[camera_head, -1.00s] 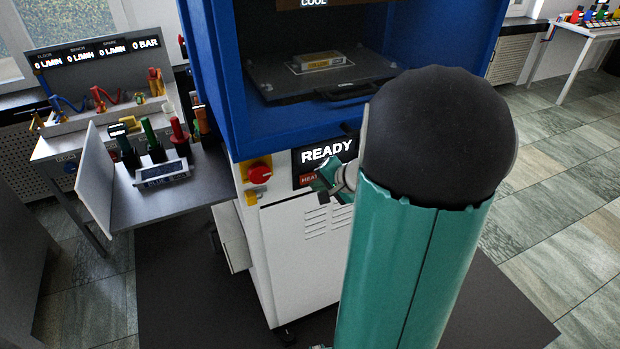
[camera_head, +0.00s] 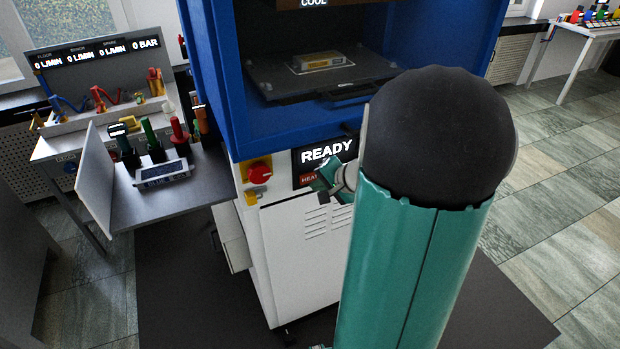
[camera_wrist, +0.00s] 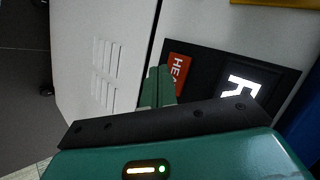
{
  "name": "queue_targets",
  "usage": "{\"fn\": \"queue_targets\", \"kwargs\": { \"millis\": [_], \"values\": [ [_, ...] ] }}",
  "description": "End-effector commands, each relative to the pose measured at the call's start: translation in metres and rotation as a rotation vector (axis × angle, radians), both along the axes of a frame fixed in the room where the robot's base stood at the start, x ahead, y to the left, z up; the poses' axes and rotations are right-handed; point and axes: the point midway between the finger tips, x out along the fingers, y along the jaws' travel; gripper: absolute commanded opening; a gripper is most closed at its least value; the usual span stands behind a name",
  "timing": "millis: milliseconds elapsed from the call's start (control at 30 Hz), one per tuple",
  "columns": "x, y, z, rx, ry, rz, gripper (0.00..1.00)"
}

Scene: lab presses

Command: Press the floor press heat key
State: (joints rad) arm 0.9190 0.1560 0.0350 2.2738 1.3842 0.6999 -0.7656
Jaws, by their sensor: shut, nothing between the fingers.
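The floor press (camera_head: 215,60) is a blue cabinet on a white base. Its dark panel shows READY (camera_head: 326,151), with the red heat key (camera_head: 308,180) below it, partly covered by my gripper in the head view. In the wrist view the red heat key (camera_wrist: 178,72) shows "HEA" beside the lit panel. My gripper (camera_wrist: 158,76) is shut and empty, its green fingertips right beside the key's edge. It also shows in the head view (camera_head: 318,186). I cannot tell whether the fingertips touch the key.
A red knob (camera_head: 260,174) on a yellow plate sits left of the panel. A tray with a block lies inside the press chamber. Tiled floor is free at right.

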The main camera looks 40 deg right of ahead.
Motion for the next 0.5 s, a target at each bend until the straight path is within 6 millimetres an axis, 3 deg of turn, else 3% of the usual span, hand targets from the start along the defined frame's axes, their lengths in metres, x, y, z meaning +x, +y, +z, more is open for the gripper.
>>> {"fn": "queue_targets", "kwargs": {
  "millis": [500],
  "values": [
    [0.0072, -0.0016, 0.0000, 0.000, 0.000, 0.001, 0.00]
  ]
}}
